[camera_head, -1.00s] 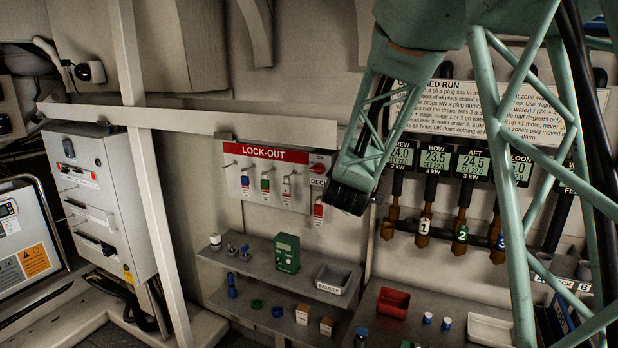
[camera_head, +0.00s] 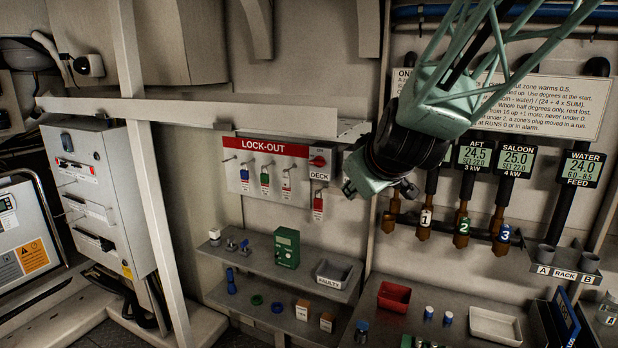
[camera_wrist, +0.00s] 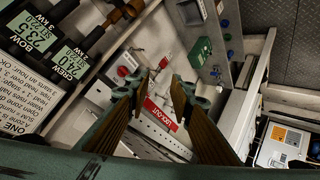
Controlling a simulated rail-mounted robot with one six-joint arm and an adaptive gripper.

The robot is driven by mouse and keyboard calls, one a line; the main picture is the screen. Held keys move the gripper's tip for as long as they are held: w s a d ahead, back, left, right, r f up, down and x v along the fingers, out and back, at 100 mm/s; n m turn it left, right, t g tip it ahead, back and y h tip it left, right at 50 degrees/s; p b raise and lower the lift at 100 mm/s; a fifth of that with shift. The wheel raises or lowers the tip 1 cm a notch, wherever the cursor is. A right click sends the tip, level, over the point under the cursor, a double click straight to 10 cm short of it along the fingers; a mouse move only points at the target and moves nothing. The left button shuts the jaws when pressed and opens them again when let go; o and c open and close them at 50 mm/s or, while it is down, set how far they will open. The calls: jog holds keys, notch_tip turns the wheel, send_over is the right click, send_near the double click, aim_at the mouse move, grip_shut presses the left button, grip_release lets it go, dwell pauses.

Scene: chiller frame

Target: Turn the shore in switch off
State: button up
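No label reading "shore in" is legible, so I cannot tell which switch it is. A grey wall cabinet (camera_head: 125,205) stands at the left in the head view, with several levers and slots on its front; its small labels are unreadable. A red rotary switch (camera_head: 319,161) marked DECK sits at the right end of the LOCK-OUT board (camera_head: 275,147). My gripper (camera_head: 372,183) is in front of the wall, right of this board; its fingertips do not show clearly there. In the wrist view my gripper (camera_wrist: 155,92) is open and empty, with the lock-out board (camera_wrist: 160,113) beyond its fingers.
Tags and padlocks hang on the lock-out board. A white post (camera_head: 150,170) and horizontal rail (camera_head: 200,122) cross in front of the cabinet side. Plugs hang right.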

jog(key=s+d+f+m+g+b, duration=0.1)
jog(key=s+d+f+m+g, duration=0.1)
jog(key=s, duration=1.3)
jog(key=s+d+f+m+g+b, duration=0.2)
jog(key=s+d+f, duration=0.1)
jog(key=s, duration=1.3)
jog(key=s+d+f+m+g+b, duration=0.2)
jog(key=s+d+f+m+g, duration=0.1)
jog(key=s, duration=1.3)
jog(key=shift+s+d+f+h, duration=0.2)
jog(key=shift+d+f+h, duration=0.05)
jog(key=shift+d+h, duration=0.15)
